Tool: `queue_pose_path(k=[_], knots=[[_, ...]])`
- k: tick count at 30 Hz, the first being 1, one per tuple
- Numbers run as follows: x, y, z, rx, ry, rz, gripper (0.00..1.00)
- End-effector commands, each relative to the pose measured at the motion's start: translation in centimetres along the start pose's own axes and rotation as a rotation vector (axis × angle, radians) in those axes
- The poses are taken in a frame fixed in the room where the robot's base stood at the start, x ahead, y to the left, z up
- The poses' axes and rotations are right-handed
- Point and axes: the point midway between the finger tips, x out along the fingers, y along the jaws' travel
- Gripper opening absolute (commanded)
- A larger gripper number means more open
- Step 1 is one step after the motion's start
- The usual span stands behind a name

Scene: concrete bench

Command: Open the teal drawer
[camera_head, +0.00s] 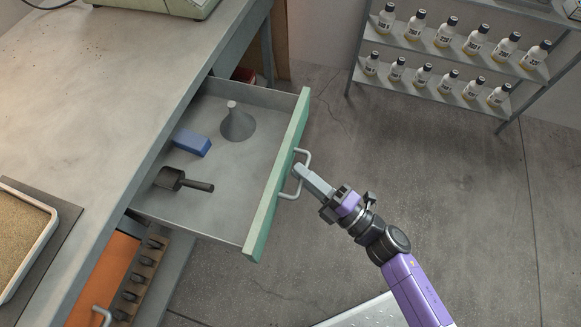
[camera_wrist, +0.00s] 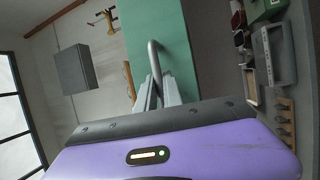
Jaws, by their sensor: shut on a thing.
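The teal drawer (camera_head: 276,178) stands pulled out from the bench, its inside in view from above. Its pale bar handle (camera_head: 305,158) is on the front face. My gripper (camera_head: 302,172) is at the handle, with its fingers shut on the bar. In the wrist view the handle (camera_wrist: 153,58) runs from the teal front (camera_wrist: 160,28) down between the fingers (camera_wrist: 152,92).
The concrete bench top (camera_head: 95,95) is at the left, with a tray (camera_head: 52,225) on it. Below is an orange drawer (camera_head: 100,275) with a row of dark items beside it. A shelf of bottles (camera_head: 440,75) stands at the back right. The floor (camera_head: 460,190) at the right is clear.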

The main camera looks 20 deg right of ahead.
Motion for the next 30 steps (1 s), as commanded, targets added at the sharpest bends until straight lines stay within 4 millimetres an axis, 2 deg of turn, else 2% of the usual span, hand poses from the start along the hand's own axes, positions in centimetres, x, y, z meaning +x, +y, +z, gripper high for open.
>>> queue_pose_path(k=[13,14,16,17,26,30], knots=[[-0.4,-0.1,0.2,0.000,-0.002,-0.003,0.00],[-0.4,-0.1,0.2,0.000,-0.002,-0.003,0.17],[-0.4,-0.1,0.2,0.000,-0.002,-0.003,0.30],[-0.4,-0.1,0.2,0.000,-0.002,-0.003,0.32],[-0.4,0.0,0.1,0.000,-0.001,-0.001,0.32],[-1.5,-0.1,0.2,0.000,-0.002,-0.003,0.32]])
